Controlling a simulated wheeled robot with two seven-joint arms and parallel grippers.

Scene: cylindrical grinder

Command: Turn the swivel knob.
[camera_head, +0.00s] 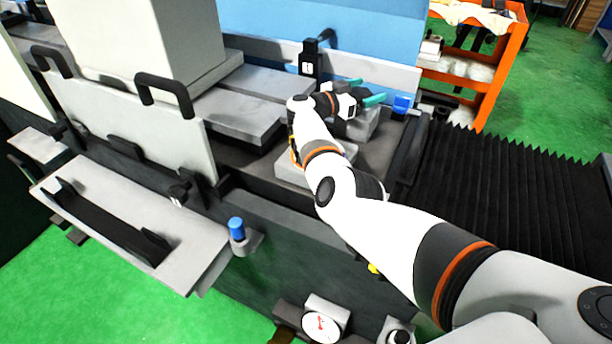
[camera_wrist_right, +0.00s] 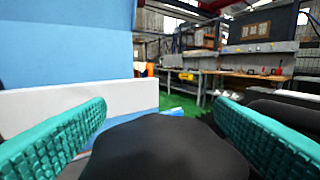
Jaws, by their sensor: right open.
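A blue knob (camera_head: 402,104) stands on the machine in the head view, just right of my right gripper. My right gripper (camera_head: 370,90) is open, its teal fingers pointing right toward the knob but apart from it. In the right wrist view, the two teal fingers of my right gripper (camera_wrist_right: 160,106) are spread wide. A dark rounded shape fills the lower middle between them; I cannot tell what it is. A second blue knob (camera_head: 237,229) stands upright at the machine's front. The frames do not show which is the swivel knob. My left gripper is out of view.
A black upright block (camera_head: 308,62) stands behind my right gripper, before a blue panel (camera_head: 375,35). A black bellows cover (camera_head: 500,185) lies to the right. A dial gauge (camera_head: 322,325) is at the front. An orange cart (camera_head: 492,80) stands behind.

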